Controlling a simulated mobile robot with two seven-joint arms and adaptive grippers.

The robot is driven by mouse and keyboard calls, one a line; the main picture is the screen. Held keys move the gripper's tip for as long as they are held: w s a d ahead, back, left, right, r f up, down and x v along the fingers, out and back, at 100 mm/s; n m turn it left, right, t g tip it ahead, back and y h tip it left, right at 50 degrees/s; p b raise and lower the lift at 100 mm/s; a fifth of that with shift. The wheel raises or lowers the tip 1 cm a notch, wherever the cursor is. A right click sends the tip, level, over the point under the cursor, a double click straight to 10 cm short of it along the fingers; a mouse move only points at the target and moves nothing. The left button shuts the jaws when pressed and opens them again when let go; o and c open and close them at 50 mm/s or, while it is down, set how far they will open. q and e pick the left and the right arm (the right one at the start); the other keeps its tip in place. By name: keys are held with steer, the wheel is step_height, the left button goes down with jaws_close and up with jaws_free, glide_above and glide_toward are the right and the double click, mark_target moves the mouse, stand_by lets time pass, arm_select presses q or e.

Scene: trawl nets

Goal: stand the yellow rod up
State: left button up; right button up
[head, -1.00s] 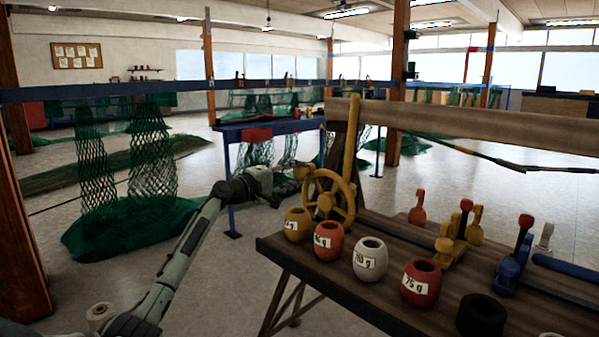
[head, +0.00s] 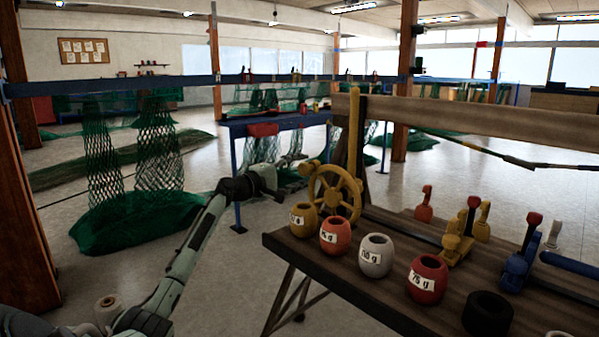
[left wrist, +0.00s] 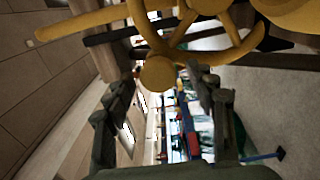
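The yellow rod (head: 354,135) rises nearly vertically in front of the wooden beam, behind the yellow handwheel (head: 335,194) at the bench's left end. In the left wrist view a yellow bar that looks like the rod (left wrist: 85,22) runs across the upper left. The wheel has a round knob (left wrist: 158,73) on its rim. My left gripper (left wrist: 165,84) is open, its fingers on either side of the knob in that view; I cannot tell whether they touch it. In the head view the left gripper (head: 298,166) is at the wheel's upper left, partly hidden. My right gripper is not in view.
Several labelled pots, including a red one (head: 427,279), line the front of the bench (head: 395,310). Small levers, including a blue one (head: 519,265), stand farther right. A blue table (head: 290,122) and green nets (head: 135,220) are behind.

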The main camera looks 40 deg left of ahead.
arm_select(q)
steer(key=shift+d, duration=0.1)
steer(key=shift+s, duration=0.1)
steer(key=s+a, duration=0.1)
steer(key=s, duration=1.1)
stand_by(0.3)
